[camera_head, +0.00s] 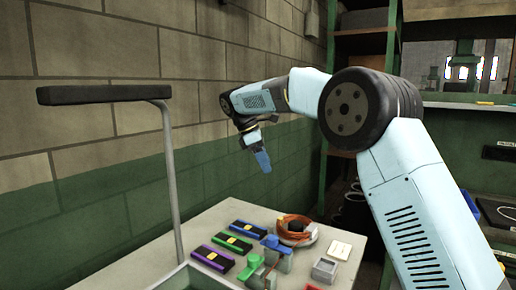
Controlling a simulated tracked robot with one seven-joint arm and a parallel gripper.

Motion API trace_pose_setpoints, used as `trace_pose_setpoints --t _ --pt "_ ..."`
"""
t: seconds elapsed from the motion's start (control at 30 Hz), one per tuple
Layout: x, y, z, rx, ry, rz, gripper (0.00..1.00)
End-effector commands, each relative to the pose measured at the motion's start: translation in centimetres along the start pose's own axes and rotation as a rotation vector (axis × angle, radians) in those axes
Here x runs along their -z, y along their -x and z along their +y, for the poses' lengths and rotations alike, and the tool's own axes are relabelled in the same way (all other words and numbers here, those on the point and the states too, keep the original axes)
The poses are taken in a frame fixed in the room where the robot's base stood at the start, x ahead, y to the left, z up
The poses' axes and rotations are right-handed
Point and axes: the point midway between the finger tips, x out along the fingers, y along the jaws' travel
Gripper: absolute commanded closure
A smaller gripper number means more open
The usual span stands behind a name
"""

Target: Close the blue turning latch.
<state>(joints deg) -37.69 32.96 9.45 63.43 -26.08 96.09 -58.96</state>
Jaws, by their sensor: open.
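A small blue part (272,243), which looks like the blue turning latch, sits on a grey block on the table (206,219). A similar green part (250,267) is beside it, to the left and nearer. The blue part is too small to tell how far it is turned. My gripper (263,163) is open and empty. It points down, well above the far part of the table and apart from the latch. Its two fingers overlap in this view.
Flat black cases with blue, purple and green (212,259) edges lie left of the latch. A coil of orange cable (297,229) lies behind it. A grey box (325,270) and a white card (340,250) are at right. A post with a dark bar (105,94) stands at left.

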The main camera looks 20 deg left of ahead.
Motion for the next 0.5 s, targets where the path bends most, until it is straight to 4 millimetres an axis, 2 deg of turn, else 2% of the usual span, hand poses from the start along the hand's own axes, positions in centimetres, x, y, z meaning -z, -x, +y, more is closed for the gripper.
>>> trace_pose_setpoints --t 0.1,0.2,0.5 --pt "0.1 2.3 0.1 -0.003 0.001 0.002 0.36" --pt "0.1 3.7 0.1 -0.001 0.002 0.001 0.36" --pt "0.1 5.6 0.0 0.000 0.001 0.000 0.36"
